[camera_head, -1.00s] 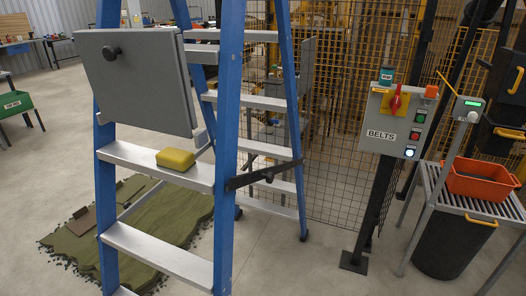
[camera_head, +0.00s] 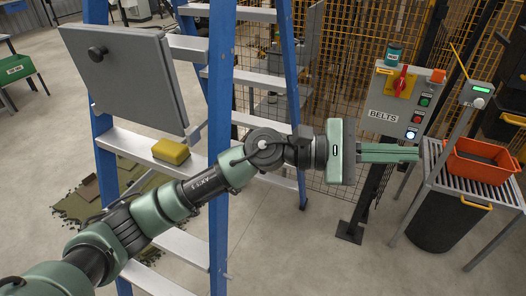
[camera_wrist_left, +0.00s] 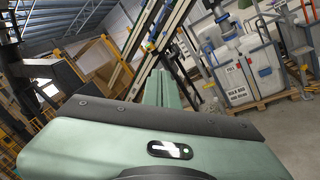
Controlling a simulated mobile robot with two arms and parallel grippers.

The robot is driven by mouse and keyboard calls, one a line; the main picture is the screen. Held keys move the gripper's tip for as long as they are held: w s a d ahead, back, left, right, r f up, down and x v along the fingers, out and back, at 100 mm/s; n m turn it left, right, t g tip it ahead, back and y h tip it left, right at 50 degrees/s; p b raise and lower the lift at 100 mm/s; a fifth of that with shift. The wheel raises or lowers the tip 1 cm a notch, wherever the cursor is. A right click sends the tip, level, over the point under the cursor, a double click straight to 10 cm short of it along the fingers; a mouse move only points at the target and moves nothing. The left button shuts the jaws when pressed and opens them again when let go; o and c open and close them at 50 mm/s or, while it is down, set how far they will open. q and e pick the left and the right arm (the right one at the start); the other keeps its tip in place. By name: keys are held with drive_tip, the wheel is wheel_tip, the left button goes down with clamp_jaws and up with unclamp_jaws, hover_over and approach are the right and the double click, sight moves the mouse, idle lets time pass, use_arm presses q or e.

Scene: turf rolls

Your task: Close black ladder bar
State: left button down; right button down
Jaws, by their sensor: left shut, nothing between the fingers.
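The blue stepladder (camera_head: 221,110) stands at left centre in the head view, with pale steps and a grey panel (camera_head: 125,75) with a black knob. The black ladder bar is hidden behind my left arm in the head view now. My left arm crosses in front of the ladder from the lower left. My left gripper (camera_head: 418,154) is shut and empty, its fingers pointing right, past the ladder and in front of the lower part of the grey control box. Its closed fingers (camera_wrist_left: 160,88) also show in the left wrist view. My right gripper is not in view.
A yellow sponge-like block (camera_head: 171,151) lies on a ladder step. A "BELTS" control box (camera_head: 384,116) stands on a black post near my gripper. A rack with an orange bin (camera_head: 480,165) is at right. Mesh fencing is behind; the floor at lower right centre is open.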

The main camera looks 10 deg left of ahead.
use_arm(q)
drive_tip(key=w+a+f+m+y, duration=0.7)
drive_tip(key=a+f+m+y, duration=0.1)
drive_tip(key=a+m+y, duration=0.15)
drive_tip(key=w+a+r+m+t+y, duration=0.1)
drive_tip(key=w+a+r+m+y, duration=0.2)
drive_tip(key=a, duration=0.6)
drive_tip(key=w+a+t+y, duration=0.1)
drive_tip(key=w+a+y, duration=0.2)
drive_tip(key=a+y, duration=0.45)
drive_tip(key=shift+h, duration=0.8)
drive_tip(key=b+x, duration=0.2)
drive_tip(key=x, duration=0.2)
drive_tip(key=s+a+b+x, duration=0.1)
drive_tip(key=b+x, duration=0.2)
drive_tip(key=x, duration=0.1)
drive_tip(key=b+x, duration=0.3)
drive_tip(key=x, duration=0.1)
drive_tip(key=shift+s+a+f, duration=0.15)
drive_tip(key=shift+s+f, duration=0.15)
drive_tip(key=shift+f, duration=0.15)
drive_tip(key=shift+s+a+f, duration=0.1)
drive_tip(key=shift+s+f, duration=0.05)
drive_tip(key=shift+s, duration=0.2)
